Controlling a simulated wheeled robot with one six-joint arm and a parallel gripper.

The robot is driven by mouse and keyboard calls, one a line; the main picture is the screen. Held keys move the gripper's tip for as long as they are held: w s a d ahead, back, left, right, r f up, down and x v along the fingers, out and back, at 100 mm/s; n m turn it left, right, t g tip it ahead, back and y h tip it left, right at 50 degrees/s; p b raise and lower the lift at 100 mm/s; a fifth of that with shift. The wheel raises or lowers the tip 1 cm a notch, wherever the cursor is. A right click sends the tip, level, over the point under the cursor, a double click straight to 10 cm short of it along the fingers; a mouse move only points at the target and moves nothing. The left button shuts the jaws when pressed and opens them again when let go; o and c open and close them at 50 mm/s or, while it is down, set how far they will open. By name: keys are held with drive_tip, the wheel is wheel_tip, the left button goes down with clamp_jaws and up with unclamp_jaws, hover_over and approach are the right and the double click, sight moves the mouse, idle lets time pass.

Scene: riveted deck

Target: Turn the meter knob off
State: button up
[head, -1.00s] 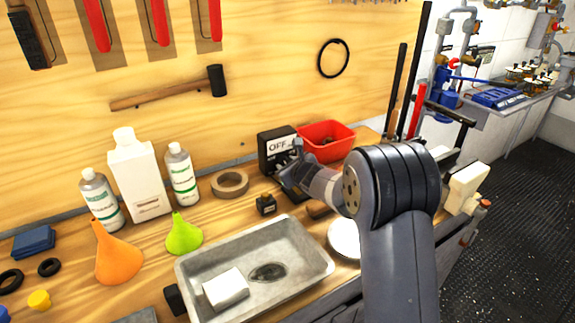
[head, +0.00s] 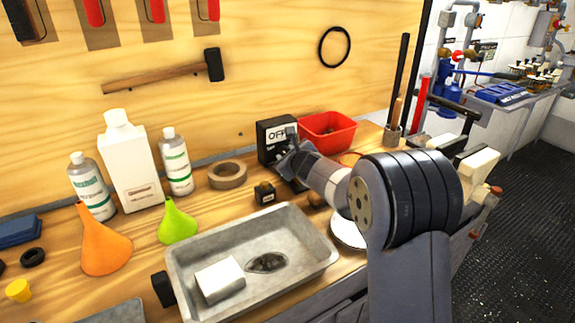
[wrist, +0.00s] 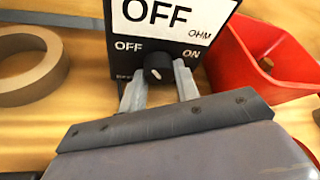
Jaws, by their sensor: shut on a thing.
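The meter (head: 275,132) is a black box with a white display reading OFF, standing on the bench against the wooden back board. It also shows in the wrist view (wrist: 124,30), with OFF printed at left, ON at right, and OHM on the display. Its round black knob (wrist: 158,68) has a pale pointer mark. My gripper (wrist: 158,80) reaches the lower front of the meter, with one finger on each side of the knob, shut on it. In the head view my gripper (head: 291,150) partly hides the knob and the meter's right side.
A red bin (head: 328,130) stands right beside the meter. A tape roll (head: 227,175) and a small black block (head: 265,193) lie to the left. A metal tray (head: 195,268) lies in front, with bottles and funnels farther left.

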drive_tip(key=shift+f+n+b, duration=0.25)
drive_tip(key=shift+n+b, duration=0.05)
drive_tip(key=shift+b, duration=0.45)
drive_tip(key=shift+r, duration=0.25)
drive_tip(key=o, duration=1)
drive_tip(key=shift+c, duration=0.2)
drive_tip(key=b+v, duration=0.1)
drive_tip(key=v, duration=0.9)
drive_tip(key=shift+s+r, duration=0.1)
drive_tip(key=shift+s, duration=0.3)
